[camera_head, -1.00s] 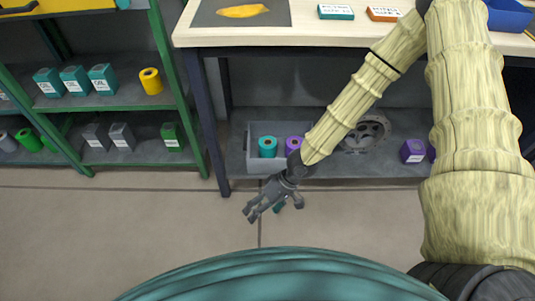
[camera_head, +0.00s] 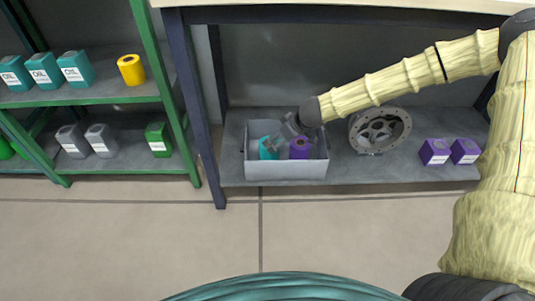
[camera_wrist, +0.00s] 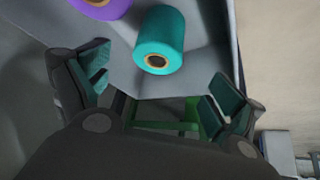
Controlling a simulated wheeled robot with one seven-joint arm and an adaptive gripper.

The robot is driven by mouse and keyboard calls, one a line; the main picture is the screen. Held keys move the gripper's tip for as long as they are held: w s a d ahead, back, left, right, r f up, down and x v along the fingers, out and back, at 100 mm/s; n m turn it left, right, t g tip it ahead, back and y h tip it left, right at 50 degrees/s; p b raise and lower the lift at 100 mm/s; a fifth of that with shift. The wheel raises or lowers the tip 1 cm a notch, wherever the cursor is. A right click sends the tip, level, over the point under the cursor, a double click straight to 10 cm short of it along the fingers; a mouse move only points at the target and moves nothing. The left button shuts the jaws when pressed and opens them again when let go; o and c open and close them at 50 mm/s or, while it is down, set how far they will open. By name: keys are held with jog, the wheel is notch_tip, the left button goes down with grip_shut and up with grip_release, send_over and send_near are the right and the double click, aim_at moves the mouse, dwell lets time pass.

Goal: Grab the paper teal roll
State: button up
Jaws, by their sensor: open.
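The teal paper roll (camera_head: 269,148) stands in a grey bin on the low shelf under the table, at the bin's left. In the wrist view the teal roll (camera_wrist: 159,40) shows its dark core and lies ahead of the gap between my fingers. My gripper (camera_wrist: 160,91) is open, with the two teal-padded fingers spread and nothing between them. In the head view my gripper (camera_head: 277,139) is at the bin, close above the roll and partly covering it. I cannot tell whether a finger touches it.
A purple roll (camera_head: 299,148) stands beside the teal one in the grey bin (camera_head: 286,170). A grey round metal part (camera_head: 380,130) and purple boxes (camera_head: 449,151) are to the right on the shelf. A dark table leg (camera_head: 198,110) stands left of the bin.

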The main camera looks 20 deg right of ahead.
aim_at(272, 145)
jog(key=x, duration=0.2)
jog(key=b+x, duration=0.1)
jog(key=x, duration=0.1)
jog(key=shift+s+d+f, duration=0.1)
jog(key=shift+d, duration=0.15)
jog(key=shift+b+x, duration=1.4)
jog(key=shift+x, duration=1.9)
jog(key=c, duration=1.3)
